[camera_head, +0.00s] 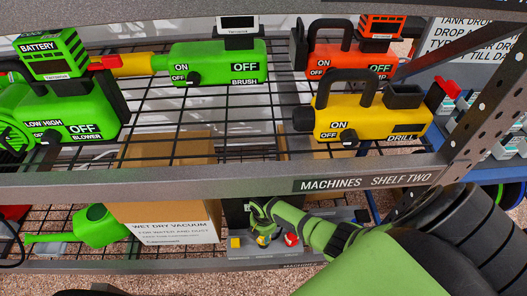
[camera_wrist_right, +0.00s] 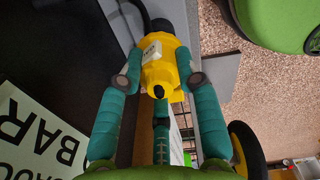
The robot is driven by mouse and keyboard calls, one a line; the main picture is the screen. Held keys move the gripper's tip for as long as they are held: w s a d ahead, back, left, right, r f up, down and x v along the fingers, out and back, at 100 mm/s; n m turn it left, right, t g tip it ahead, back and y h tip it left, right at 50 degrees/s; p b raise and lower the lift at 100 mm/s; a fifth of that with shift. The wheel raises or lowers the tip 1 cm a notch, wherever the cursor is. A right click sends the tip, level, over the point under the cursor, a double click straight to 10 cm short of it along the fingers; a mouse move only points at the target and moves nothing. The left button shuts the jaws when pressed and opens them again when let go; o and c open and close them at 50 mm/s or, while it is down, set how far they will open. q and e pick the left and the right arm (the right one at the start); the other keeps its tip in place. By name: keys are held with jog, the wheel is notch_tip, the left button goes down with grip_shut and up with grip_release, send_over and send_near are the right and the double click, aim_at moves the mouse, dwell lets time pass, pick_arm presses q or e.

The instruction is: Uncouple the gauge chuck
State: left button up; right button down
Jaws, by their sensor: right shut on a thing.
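My right gripper (camera_head: 264,222) reaches down in front of the lower shelf in the head view. In the right wrist view its teal fingers (camera_wrist_right: 160,82) are shut on a yellow fitting, which I take to be the gauge chuck (camera_wrist_right: 158,50), with one finger on each side. The fitting has a small white block on top and a black tip towards me. A black hose (camera_wrist_right: 143,15) runs up from its far end. In the head view the fitting is small and mostly hidden by the fingers, so I cannot tell how it is coupled. My left gripper is not in view.
A cardboard box with a wet dry vacuum label (camera_head: 175,232) stands left of the gripper. A yellow drill (camera_head: 370,118) and green brush machine (camera_head: 218,62) sit on the wire shelf above.

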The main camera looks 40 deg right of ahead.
jog(key=shift+f+b, duration=1.3)
jog(key=shift+f, duration=0.25)
jog(key=c, duration=0.8)
grip_release()
notch_tip(320, 180, up, 12)
jog(key=shift+s, duration=0.1)
dwell(0.5)
